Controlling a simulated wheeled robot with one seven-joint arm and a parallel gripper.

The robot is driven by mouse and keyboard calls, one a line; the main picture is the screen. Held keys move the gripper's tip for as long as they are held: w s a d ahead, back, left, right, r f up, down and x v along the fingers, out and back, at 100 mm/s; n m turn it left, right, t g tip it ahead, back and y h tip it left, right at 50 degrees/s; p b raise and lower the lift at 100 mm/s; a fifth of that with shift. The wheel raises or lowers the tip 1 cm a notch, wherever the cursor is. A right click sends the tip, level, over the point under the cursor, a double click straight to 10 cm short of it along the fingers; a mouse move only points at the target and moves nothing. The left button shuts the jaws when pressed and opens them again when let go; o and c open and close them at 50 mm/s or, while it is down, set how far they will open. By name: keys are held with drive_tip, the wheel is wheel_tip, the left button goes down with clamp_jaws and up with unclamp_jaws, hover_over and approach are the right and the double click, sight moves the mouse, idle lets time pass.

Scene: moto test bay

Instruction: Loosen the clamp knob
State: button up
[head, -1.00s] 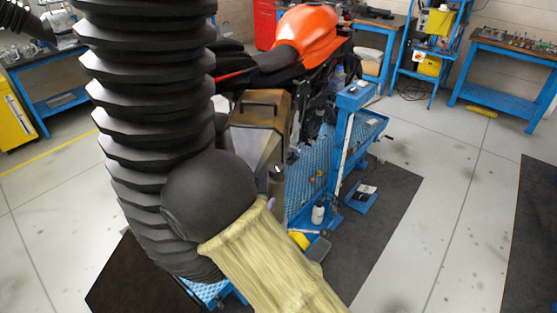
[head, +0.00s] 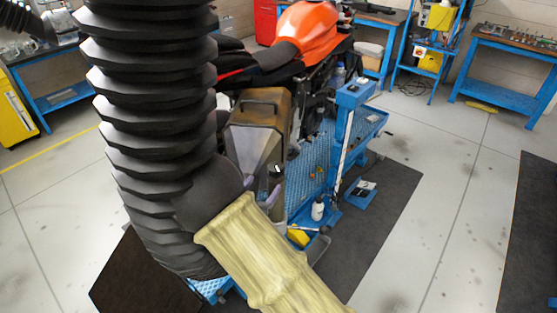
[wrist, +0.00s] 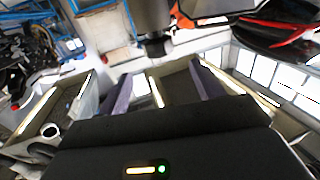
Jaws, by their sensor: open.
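My gripper (head: 261,189) is open, with two purple fingertips in front of the brown and grey case at the motorcycle's rear. In the wrist view the purple fingers (wrist: 165,92) stand apart with nothing seen between them. A small dark knob-like part (head: 277,170) shows beside the case, just above and right of the fingertips; it may be the clamp knob. In the wrist view a dark stubby part (wrist: 156,46) hangs ahead of the fingers, apart from them; I cannot tell if it is the same part. The wrist and palm are largely hidden in the head view.
The orange motorcycle (head: 305,32) stands on a blue lift (head: 305,160) with a blue post (head: 350,115) at its right. The case (head: 258,130) is close to my gripper. A white bottle (head: 318,209) and a yellow item (head: 299,237) sit low nearby.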

sight(278, 163)
drive_tip(key=p+x, duration=0.3)
drive_tip(key=x, duration=0.7)
drive_tip(key=shift+d+r, duration=0.1)
drive_tip(key=shift+w+d+p, duration=0.25)
drive_tip(key=shift+w+p, duration=0.15)
drive_tip(key=shift+w, duration=0.25)
drive_tip(key=c, duration=1)
